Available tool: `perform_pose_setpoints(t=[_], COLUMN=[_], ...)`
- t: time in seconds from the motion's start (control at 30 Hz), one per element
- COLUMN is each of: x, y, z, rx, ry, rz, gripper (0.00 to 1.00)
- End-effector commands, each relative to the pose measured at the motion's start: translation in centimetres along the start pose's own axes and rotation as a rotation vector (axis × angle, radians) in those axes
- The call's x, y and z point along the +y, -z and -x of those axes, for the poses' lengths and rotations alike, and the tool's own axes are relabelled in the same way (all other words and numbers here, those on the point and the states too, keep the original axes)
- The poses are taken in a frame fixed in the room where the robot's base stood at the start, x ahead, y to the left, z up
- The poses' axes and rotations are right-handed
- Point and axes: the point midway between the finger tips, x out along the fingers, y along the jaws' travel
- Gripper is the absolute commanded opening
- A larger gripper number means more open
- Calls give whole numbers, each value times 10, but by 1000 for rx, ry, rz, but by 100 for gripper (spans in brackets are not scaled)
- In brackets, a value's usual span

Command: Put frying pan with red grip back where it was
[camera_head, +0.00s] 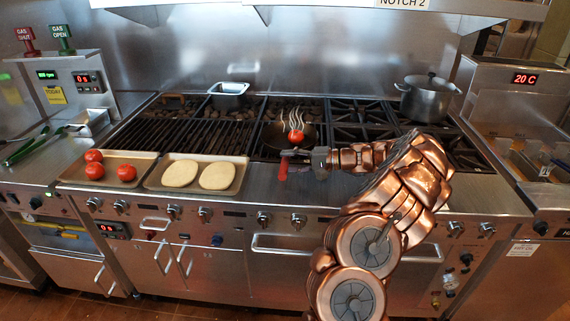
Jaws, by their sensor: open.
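The frying pan (272,137) is a dark pan on a burner in the middle of the stove, with a tomato (296,136) in or over it and pale wavy steam lines above. Its red grip (283,169) points to the front, over the stove's front ledge. My gripper (290,156) is open at the grip's upper end, reaching in from the right. I cannot tell whether the fingers touch the grip. My copper arm hides part of the burners to the right.
A tray with tomatoes (72,172) and a tray with two pale flat rounds (152,182) lie on the left front ledge. A steel pot (427,102) stands at the back right, a small metal pan (229,91) at the back. Ribbed grill grates (180,133) lie left of the pan.

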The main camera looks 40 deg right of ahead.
Motion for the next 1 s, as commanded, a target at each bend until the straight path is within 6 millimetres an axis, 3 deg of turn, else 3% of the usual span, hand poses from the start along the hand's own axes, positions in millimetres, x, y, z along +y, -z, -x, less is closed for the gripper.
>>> perform_pose_setpoints(t=[0.3, 0.5, 0.7, 1.0], x=[3, 2, 1, 1], y=[2, 1, 0, 0], z=[62, 90, 102, 102], rx=[9, 6, 3, 2], ry=[-2, -2, -2, -2], rz=[3, 1, 0, 0], gripper=[50, 50, 50, 50])
